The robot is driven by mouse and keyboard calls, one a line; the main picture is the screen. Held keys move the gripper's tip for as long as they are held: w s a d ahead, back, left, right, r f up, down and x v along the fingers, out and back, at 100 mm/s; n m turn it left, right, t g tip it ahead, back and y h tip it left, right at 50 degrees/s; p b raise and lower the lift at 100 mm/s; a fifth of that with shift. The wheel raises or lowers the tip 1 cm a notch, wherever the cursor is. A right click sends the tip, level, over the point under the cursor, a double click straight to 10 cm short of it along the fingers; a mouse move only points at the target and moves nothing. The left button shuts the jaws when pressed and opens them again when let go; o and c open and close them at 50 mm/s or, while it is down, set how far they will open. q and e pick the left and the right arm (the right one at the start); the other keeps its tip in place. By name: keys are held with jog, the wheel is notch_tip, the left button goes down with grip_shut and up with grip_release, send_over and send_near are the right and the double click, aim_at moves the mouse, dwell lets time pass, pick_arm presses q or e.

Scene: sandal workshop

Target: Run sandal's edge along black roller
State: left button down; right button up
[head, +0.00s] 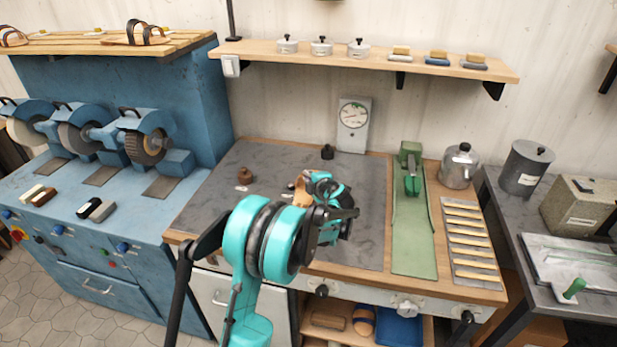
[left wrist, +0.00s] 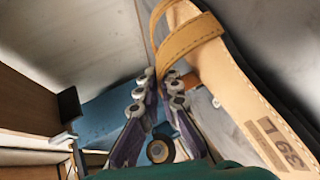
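A tan leather sandal (head: 301,192) shows as a small piece beside my left gripper (head: 323,192) above the grey mat in the head view. In the left wrist view the sandal (left wrist: 232,85) fills the right side, tilted, with a stitched strap and a dark "39 L" mark. The fingers of my left gripper (left wrist: 160,75) close in at the strap's lower end and appear to hold the sandal there; the exact contact is partly hidden. The blue grinding machine at the left carries several wheels; the dark roller (head: 146,148) is the rightmost, apart from the sandal. My right gripper is out of view.
The grey mat (head: 225,205) on the wooden bench bears a small brown piece (head: 245,175) and a black knob (head: 327,152). A green tool (head: 411,175), files (head: 470,240) and a metal pot (head: 459,165) stand right. Dark and pale blocks (head: 96,209) lie before the wheels.

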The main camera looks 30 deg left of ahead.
pick_arm(q)
jog(key=shift+w, duration=0.15)
jog(key=shift+w+a, duration=0.3)
jog(key=shift+w, duration=0.35)
jog(key=shift+w+a, duration=0.1)
jog(key=shift+w, duration=0.1)
dwell(0.8)
jog(key=shift+w+a, duration=0.35)
jog(key=shift+w, duration=0.2)
jog(key=shift+w, duration=0.15)
dwell(0.8)
jog(key=shift+w+a, duration=0.3)
jog(key=shift+w, duration=0.3)
jog(key=shift+w, duration=0.1)
jog(key=shift+w+a, duration=0.1)
jog(key=shift+w, duration=0.05)
jog(key=shift+w+a, duration=0.2)
jog(key=shift+w, duration=0.4)
